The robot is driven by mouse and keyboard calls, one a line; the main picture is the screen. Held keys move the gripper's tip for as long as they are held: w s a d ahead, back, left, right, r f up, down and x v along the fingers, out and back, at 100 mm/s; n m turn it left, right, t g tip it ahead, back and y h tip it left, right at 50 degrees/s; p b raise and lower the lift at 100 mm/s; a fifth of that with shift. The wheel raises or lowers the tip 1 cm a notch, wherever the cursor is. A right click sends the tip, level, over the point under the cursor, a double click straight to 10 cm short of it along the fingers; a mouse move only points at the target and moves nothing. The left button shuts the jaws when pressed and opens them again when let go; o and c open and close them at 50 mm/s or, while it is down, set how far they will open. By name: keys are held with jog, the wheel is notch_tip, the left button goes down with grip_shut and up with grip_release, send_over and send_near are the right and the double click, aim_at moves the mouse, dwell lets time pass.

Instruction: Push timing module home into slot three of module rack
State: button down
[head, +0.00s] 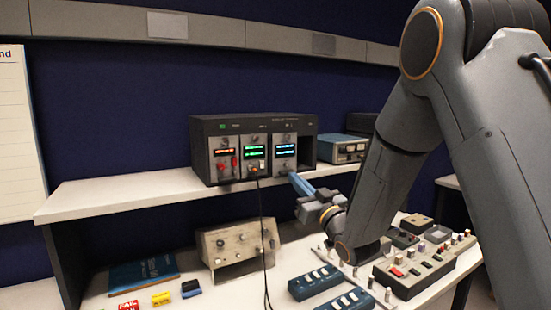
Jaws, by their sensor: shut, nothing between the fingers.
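The module rack (195,155) is a dark box on the upper shelf. It holds three grey-faced modules side by side with lit displays: orange at left (225,167), green in the middle (254,142), pale cyan at right (285,139). A dark empty bay (308,150) lies right of them. The cyan module sits third from left; its label is too small to read, so I cannot confirm it is the timing module. My gripper (292,176) is shut and empty, its blue fingers at that module's lower right. I cannot tell whether they touch it, or whether its face is flush.
A black cable (262,220) hangs from the middle module past the shelf edge (130,195). A blue-grey instrument (342,149) stands right of the rack. Below are a beige meter box (237,243), blue units (314,282) and a button panel (413,270). The shelf's left is clear.

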jog(key=shift+w+a, duration=0.15)
jog(key=shift+w, duration=0.05)
jog(key=shift+w+a, duration=0.2)
jog(key=shift+w, duration=0.05)
jog(key=shift+w+a+b, duration=0.2)
jog(key=shift+w+b, duration=0.1)
jog(key=shift+b, duration=0.05)
jog(key=shift+w+a, duration=0.15)
jog(key=shift+w, duration=0.15)
